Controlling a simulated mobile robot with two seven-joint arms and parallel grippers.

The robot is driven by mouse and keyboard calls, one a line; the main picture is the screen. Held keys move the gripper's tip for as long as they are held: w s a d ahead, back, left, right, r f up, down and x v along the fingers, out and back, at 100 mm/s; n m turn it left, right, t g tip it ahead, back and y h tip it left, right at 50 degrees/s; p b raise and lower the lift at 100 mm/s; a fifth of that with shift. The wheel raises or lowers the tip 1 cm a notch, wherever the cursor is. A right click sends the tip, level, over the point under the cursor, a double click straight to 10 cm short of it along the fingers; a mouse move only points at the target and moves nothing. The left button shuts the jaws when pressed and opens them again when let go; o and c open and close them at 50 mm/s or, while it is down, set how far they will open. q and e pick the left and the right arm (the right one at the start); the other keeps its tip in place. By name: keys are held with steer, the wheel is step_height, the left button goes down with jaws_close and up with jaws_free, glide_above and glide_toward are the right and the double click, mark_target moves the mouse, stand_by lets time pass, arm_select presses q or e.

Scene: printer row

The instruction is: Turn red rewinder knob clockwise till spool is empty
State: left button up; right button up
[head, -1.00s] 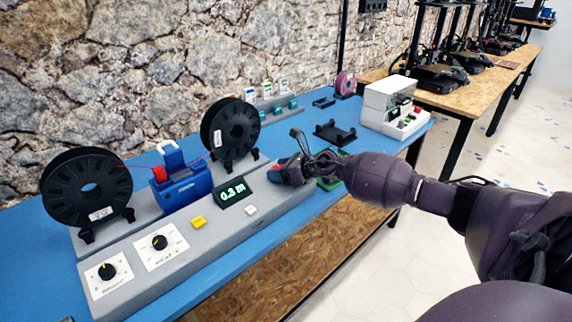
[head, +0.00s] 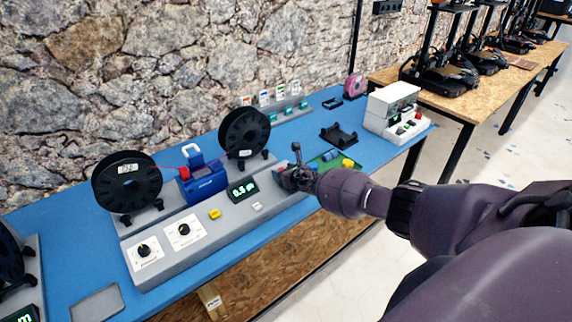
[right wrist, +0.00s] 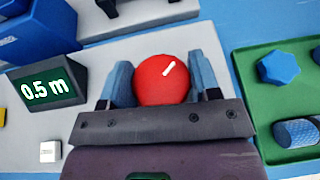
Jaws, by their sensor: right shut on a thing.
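The round red knob (right wrist: 162,82) sits on the grey rewinder base (head: 150,277); its white mark points up and right in the right wrist view. My right gripper (right wrist: 161,76) is shut on the knob, a blue finger on each side. In the head view the gripper (head: 287,179) hides the knob. The display (right wrist: 48,90) reads 0.5 m and also shows in the head view (head: 243,191). Two black spools stand upright on the base, one left (head: 108,190) and one right (head: 232,135). Red filament runs from the left spool to the blue unit (head: 205,185). My left gripper is out of view.
Two dials (head: 184,230), a yellow button (head: 215,213) and a white button (right wrist: 49,151) are on the base. A green tray (right wrist: 262,130) with a blue star-shaped knob (right wrist: 279,67) lies close right of my gripper. Another spool machine (head: 33,248) stands at far left.

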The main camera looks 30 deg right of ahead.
steer(key=p, duration=0.1)
steer(key=r+m+h+p, duration=0.1)
steer(key=shift+w+d+h+p, duration=0.1)
steer(key=shift+w+h+p, duration=0.1)
steer(key=shift+h+p, duration=0.15)
steer(key=shift+f+m+h+p, duration=0.1)
steer(key=shift+m+h+p, duration=0.45)
steer(key=shift+m+p, duration=0.15)
steer(key=shift+f+m+g+h, duration=0.15)
steer(key=shift+m+g+h, duration=0.25)
steer(key=shift+m+h, duration=0.55)
steer(key=m+g+h, duration=0.1)
steer(key=m+h, duration=0.1)
steer(key=h, duration=0.1)
steer(key=shift+f+m+g, duration=0.1)
steer(key=shift+m+g, duration=0.2)
steer(key=shift+m, duration=0.05)
steer(key=shift+m+g+h+b, duration=0.65)
steer(key=shift+m+g+h, duration=0.05)
steer(key=shift+m+h, duration=0.3)
steer(key=shift+s+m+g+h+b, duration=0.1)
steer(key=shift+m+g+h+b, duration=0.3)
steer(key=shift+m, duration=0.1)
steer(key=shift+f, duration=0.1)
